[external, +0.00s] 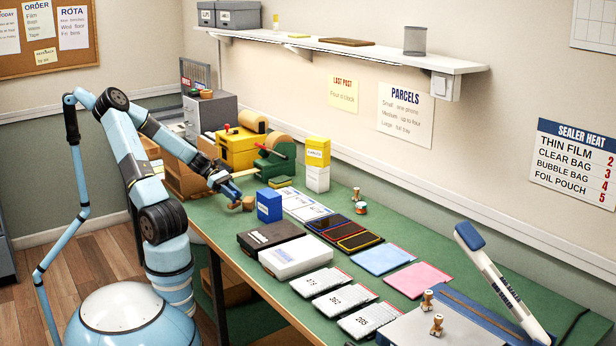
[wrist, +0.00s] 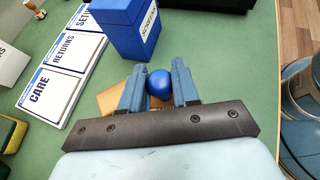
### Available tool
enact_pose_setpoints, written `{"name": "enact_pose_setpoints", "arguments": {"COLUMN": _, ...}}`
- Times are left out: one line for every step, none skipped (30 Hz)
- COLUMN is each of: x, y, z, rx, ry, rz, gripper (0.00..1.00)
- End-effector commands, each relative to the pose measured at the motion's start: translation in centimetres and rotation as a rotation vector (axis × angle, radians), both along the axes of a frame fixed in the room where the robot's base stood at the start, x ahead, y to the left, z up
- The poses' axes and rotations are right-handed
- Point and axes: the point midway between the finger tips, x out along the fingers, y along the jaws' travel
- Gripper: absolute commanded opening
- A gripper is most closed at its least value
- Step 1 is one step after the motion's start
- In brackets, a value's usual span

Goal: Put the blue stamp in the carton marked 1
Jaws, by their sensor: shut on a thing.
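My gripper (external: 233,195) is low over the left end of the green bench. In the wrist view its two blue fingers (wrist: 158,84) are closed on the round blue knob of the blue stamp (wrist: 160,84). The stamp's lower part is hidden by the fingers and palm. A tan piece (wrist: 112,100) shows beside and below the fingers; I cannot tell whether it belongs to the stamp. Brown cartons (external: 182,180) stand at the bench's left end, partly behind my arm. I cannot read a 1 on any carton.
A blue box (external: 269,206) stands close right of my gripper. Black (external: 270,235) and white (external: 296,257) boxes lie nearer the front edge. A green tape machine (external: 275,165) is behind. Cards, ink pads (external: 360,241), other stamps (external: 427,299) and a trimmer (external: 500,285) fill the right.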

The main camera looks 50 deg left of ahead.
Motion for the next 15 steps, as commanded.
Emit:
{"name": "enact_pose_setpoints", "arguments": {"x": 0.0, "y": 0.0, "z": -0.2, "rx": 0.000, "ry": 0.000, "rz": 0.000, "gripper": 0.01}}
{"name": "enact_pose_setpoints", "arguments": {"x": 0.0, "y": 0.0, "z": -0.3, "rx": 0.000, "ry": 0.000, "rz": 0.000, "gripper": 0.01}}
{"name": "enact_pose_setpoints", "arguments": {"x": 0.0, "y": 0.0, "z": -0.4, "rx": -0.001, "ry": 0.000, "rz": 0.000, "gripper": 0.01}}
{"name": "enact_pose_setpoints", "arguments": {"x": 0.0, "y": 0.0, "z": -0.6, "rx": -0.001, "ry": 0.001, "rz": 0.000, "gripper": 0.01}}
{"name": "enact_pose_setpoints", "arguments": {"x": 0.0, "y": -0.1, "z": -0.8, "rx": -0.002, "ry": 0.000, "rz": 0.000, "gripper": 0.01}}
{"name": "enact_pose_setpoints", "arguments": {"x": 0.0, "y": -0.1, "z": -1.2, "rx": -0.003, "ry": 0.001, "rz": -0.001, "gripper": 0.01}}
{"name": "enact_pose_setpoints", "arguments": {"x": 0.0, "y": -0.1, "z": -1.5, "rx": -0.003, "ry": 0.000, "rz": 0.000, "gripper": 0.01}}
{"name": "enact_pose_setpoints", "arguments": {"x": 0.0, "y": -0.1, "z": -1.8, "rx": -0.002, "ry": 0.000, "rz": -0.001, "gripper": 0.01}}
{"name": "enact_pose_setpoints", "arguments": {"x": 0.0, "y": -0.1, "z": -2.3, "rx": -0.003, "ry": -0.001, "rz": -0.001, "gripper": 0.01}}
{"name": "enact_pose_setpoints", "arguments": {"x": 0.0, "y": -0.1, "z": -2.6, "rx": -0.004, "ry": 0.000, "rz": -0.001, "gripper": 0.01}}
{"name": "enact_pose_setpoints", "arguments": {"x": 0.0, "y": -0.1, "z": -2.9, "rx": -0.003, "ry": -0.001, "rz": -0.001, "gripper": 0.01}}
{"name": "enact_pose_setpoints", "arguments": {"x": 0.0, "y": 0.0, "z": -3.3, "rx": -0.002, "ry": 0.000, "rz": -0.001, "gripper": 0.01}}
{"name": "enact_pose_setpoints", "arguments": {"x": 0.0, "y": 0.0, "z": -3.5, "rx": -0.002, "ry": -0.001, "rz": 0.000, "gripper": 0.01}}
{"name": "enact_pose_setpoints", "arguments": {"x": 0.0, "y": 0.0, "z": -3.6, "rx": -0.002, "ry": -0.001, "rz": 0.000, "gripper": 0.01}}
{"name": "enact_pose_setpoints", "arguments": {"x": 0.0, "y": 0.0, "z": -3.7, "rx": -0.001, "ry": 0.000, "rz": 0.000, "gripper": 0.01}}
